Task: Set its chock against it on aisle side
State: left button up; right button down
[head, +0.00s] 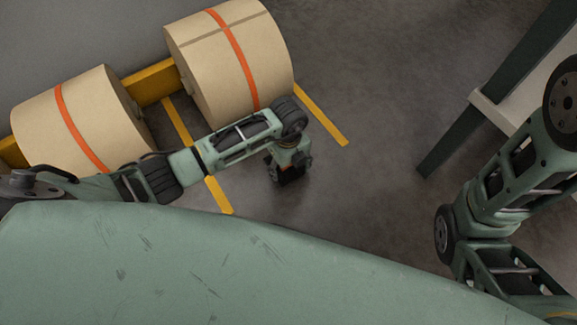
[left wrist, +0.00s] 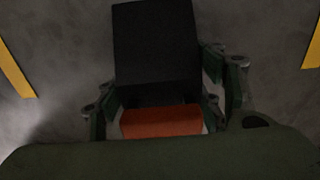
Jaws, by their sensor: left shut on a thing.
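The chock (left wrist: 155,50) is a black block with an orange part (left wrist: 161,122) in the left wrist view. My left gripper (left wrist: 160,97) is shut on it, one finger on each side. In the head view the left gripper (head: 289,166) points down over the floor, just in front of the right-hand kraft roll (head: 205,65) and apart from it. Only a dark bit of the chock (head: 291,177) shows there. The roll is tan with an orange band and lies on its side. Whether the chock touches the floor I cannot tell. My right gripper is out of view.
A second kraft roll (head: 80,120) lies to the left. A yellow bar (head: 152,82) runs behind the rolls. Yellow floor lines (head: 320,115) flank the right-hand roll's bay. A dark-legged stand (head: 495,95) is at the right. The grey floor between is clear.

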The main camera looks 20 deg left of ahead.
pick_arm(q)
jog(key=shift+w+a, duration=0.45)
jog(key=shift+a, duration=0.05)
dwell(0.7)
jog(key=o, duration=1.4)
jog(key=shift+c, duration=0.2)
notch_tip(320, 180, up, 12)
